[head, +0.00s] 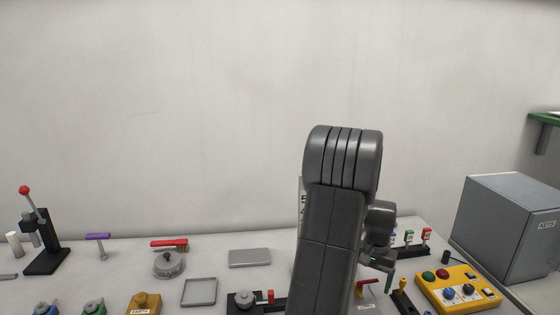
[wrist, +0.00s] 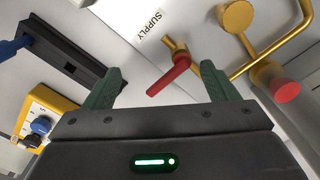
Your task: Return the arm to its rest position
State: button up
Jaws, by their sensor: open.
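My arm (head: 335,220) rises from the bottom of the head view, right of centre, bent at the top. My gripper (head: 378,260) is partly hidden behind it, low over the right part of the bench. In the wrist view my gripper (wrist: 161,69) shows two green fingers spread wide apart, with nothing held between them. A red-handled lever (wrist: 170,78) on a yellow fitting lies beyond the gap between the fingertips, beside a SUPPLY label (wrist: 151,24). I cannot tell how far the fingers are from it.
A yellow control box (head: 432,291) and grey KEYS cabinet (head: 505,228) stand right. A shallow tray (head: 198,303), flat plate (head: 249,258), red-handled round fitting (head: 168,265) and black lever stand (head: 43,262) are left. A yellow pipe (wrist: 270,52) and black slotted block (wrist: 70,62) flank the fingers.

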jog(key=m, duration=0.3)
jog(key=s+m, duration=0.1)
jog(key=shift+a+m, duration=0.3)
jog(key=shift+m, duration=0.1)
jog(key=shift+s+a+m+p, duration=0.1)
jog(key=shift+a+m+p, duration=0.15)
jog(key=shift+m, duration=0.95)
jog(key=shift+s+a+m+p, duration=0.1)
jog(key=shift+a+m, duration=0.15)
jog(key=shift+m, duration=0.95)
jog(key=shift+a, duration=0.1)
